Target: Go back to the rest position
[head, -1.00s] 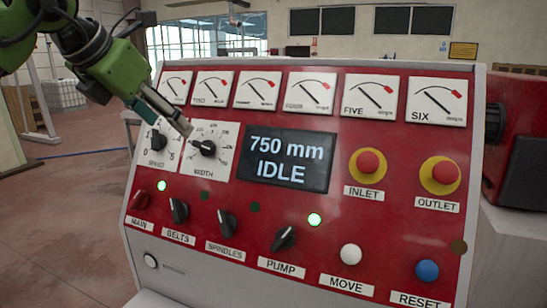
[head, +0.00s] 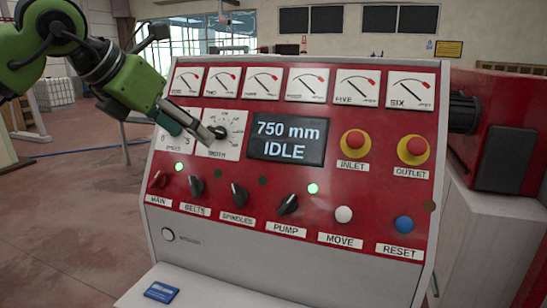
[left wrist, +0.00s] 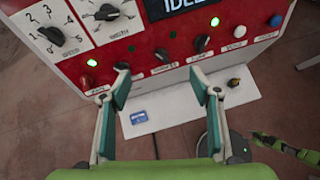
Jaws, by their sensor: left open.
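My left gripper (head: 192,125) is in front of the upper left of the red control panel (head: 345,125). In the head view its tip overlaps the WIDTH knob (head: 221,133); I cannot tell from this view whether they touch. In the left wrist view its two fingers (left wrist: 158,72) are spread apart with nothing between them, and the WIDTH knob (left wrist: 107,12) lies beyond them, clear of both tips. The display (head: 287,138) reads 750 mm and IDLE. A green arm with a dark end (left wrist: 262,138) at the lower right seems to be my right one; its jaws are unclear.
The panel carries the SPEED knob (left wrist: 52,36), dark switches, a white MOVE button (head: 344,214), a blue RESET button (head: 403,223) and two red stop buttons. A blue card (head: 161,292) lies on the pale ledge below. Open floor (head: 70,220) spreads to the left.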

